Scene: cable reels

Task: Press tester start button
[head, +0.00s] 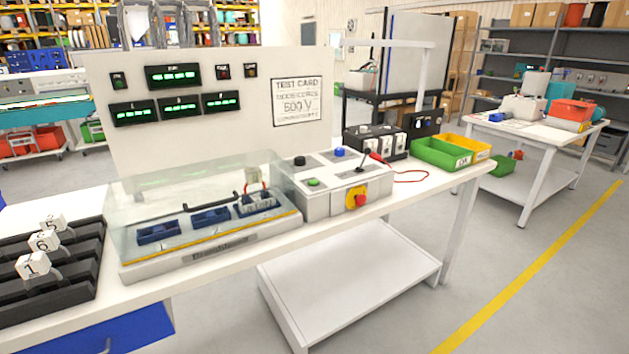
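The tester's control box (335,187) stands on the white bench, right of the clear-covered test enclosure (200,215). On its top are a green button (314,182), a black knob (300,161), a blue button (340,152) and a black lever (364,158). A red stop button on a yellow plate (357,199) is on its front. The clear cover lies over several blue fixtures, and one holds a light-coloured piece (260,203). Which button is marked start is too small to read. Neither gripper is in view.
A panel with green displays (173,77) and a "TEST CARD 500 V" sign (296,102) stands behind. A black rack with numbered tags (45,265) is at left.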

